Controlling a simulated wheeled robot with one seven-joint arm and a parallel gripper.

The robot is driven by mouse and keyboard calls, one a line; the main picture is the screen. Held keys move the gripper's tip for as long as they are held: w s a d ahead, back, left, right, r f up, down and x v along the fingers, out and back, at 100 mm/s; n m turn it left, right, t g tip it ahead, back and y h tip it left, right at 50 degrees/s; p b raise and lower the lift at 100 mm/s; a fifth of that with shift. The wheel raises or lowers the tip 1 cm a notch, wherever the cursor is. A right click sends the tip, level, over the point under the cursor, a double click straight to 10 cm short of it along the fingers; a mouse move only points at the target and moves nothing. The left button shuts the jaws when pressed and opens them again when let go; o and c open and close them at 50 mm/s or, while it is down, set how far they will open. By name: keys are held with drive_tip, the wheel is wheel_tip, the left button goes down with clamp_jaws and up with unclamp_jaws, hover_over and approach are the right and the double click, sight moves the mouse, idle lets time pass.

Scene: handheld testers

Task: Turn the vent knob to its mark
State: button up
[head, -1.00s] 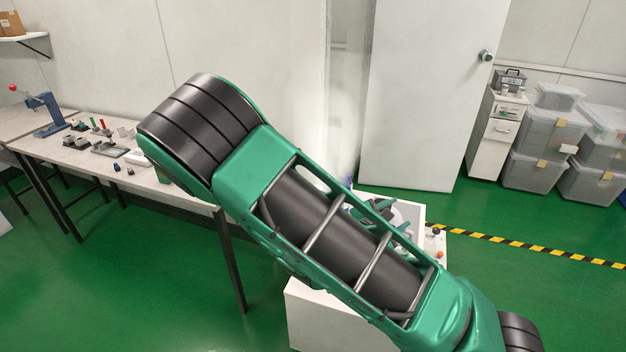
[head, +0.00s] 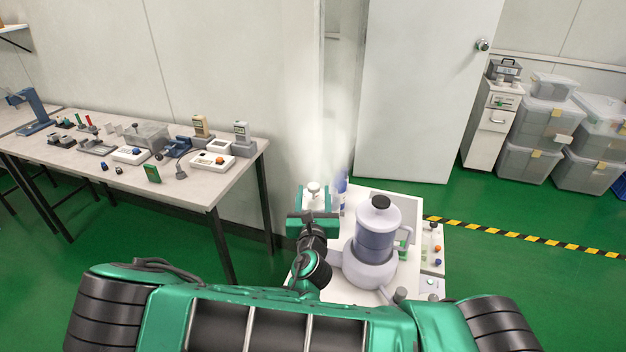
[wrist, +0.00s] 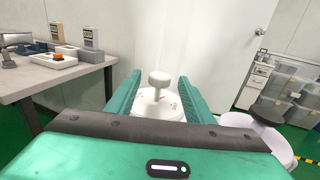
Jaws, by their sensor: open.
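A white knob with a round cap on a stem (wrist: 160,82) stands upright in the wrist view on a round white base (wrist: 158,103) with small red marks. My gripper (wrist: 158,84) is open, its two green fingers either side of the knob, with gaps showing on both sides. In the head view the knob (head: 314,188) shows at the far end of my gripper (head: 314,196). I cannot tell which mark the knob points to. Its lower parts are partly hidden by my gripper in the head view.
A grey-blue jug with a black cap (head: 375,235) stands right of my gripper on a white bench (head: 413,192). A blue bottle (head: 342,187) stands close behind, with pale haze above. A table of testers (head: 225,178) is at left; green floor (head: 480,300) lies open at right.

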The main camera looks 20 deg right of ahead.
sight(313, 183)
drive_tip(key=x, duration=0.7)
drive_tip(key=shift+w, duration=0.3)
drive_tip(key=c, duration=1)
